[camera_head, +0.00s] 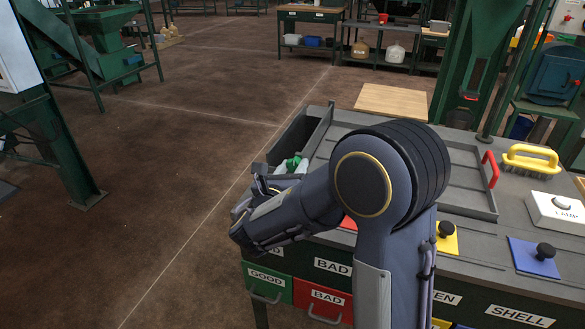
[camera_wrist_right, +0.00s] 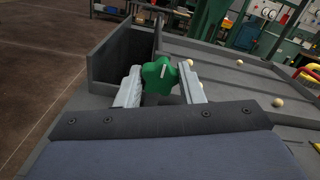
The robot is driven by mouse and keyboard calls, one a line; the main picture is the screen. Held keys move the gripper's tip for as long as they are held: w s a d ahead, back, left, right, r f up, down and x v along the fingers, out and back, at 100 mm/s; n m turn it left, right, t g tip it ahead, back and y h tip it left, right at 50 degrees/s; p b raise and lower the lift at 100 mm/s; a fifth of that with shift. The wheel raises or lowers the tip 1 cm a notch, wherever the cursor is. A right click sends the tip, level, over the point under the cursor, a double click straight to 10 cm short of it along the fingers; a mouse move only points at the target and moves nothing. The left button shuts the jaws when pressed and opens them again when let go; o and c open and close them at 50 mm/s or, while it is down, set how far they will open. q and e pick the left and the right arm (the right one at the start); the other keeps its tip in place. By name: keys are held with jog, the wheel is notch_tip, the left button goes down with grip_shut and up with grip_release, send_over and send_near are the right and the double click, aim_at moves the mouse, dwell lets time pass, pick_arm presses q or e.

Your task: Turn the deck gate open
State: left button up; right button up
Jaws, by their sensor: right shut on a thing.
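A green star-shaped knob (camera_wrist_right: 159,75) with a white mark stands between the two pale fingers of my right gripper (camera_wrist_right: 161,88), which is shut on it. In the head view the green knob (camera_head: 296,161) shows only in part, at the left end of the grey deck, and my right gripper (camera_head: 283,172) is there with it. My forearm hides much of the deck around it. I cannot make out the gate itself clearly; a grey upright wall (camera_wrist_right: 120,52) stands just beyond the knob. My left gripper is not in view.
Several small pale balls (camera_wrist_right: 278,102) lie on the deck right of the knob. A red handle (camera_head: 491,169), a yellow brush (camera_head: 531,160), a white box (camera_head: 556,212) and knobbed yellow (camera_head: 446,240) and blue (camera_head: 533,258) plates are to the right. Floor is free at left.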

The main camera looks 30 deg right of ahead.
jog(key=m+b, duration=0.3)
jog(key=shift+f, duration=0.2)
jog(key=m+b, duration=0.9)
jog(key=shift+s+d+f+b, duration=0.1)
jog(key=shift+f+b, duration=0.05)
jog(key=shift+b, duration=0.2)
jog(key=shift+r+m+b, duration=0.2)
jog(key=shift+m+b, duration=1.4)
jog(key=o, duration=1)
jog(key=shift+r, duration=0.1)
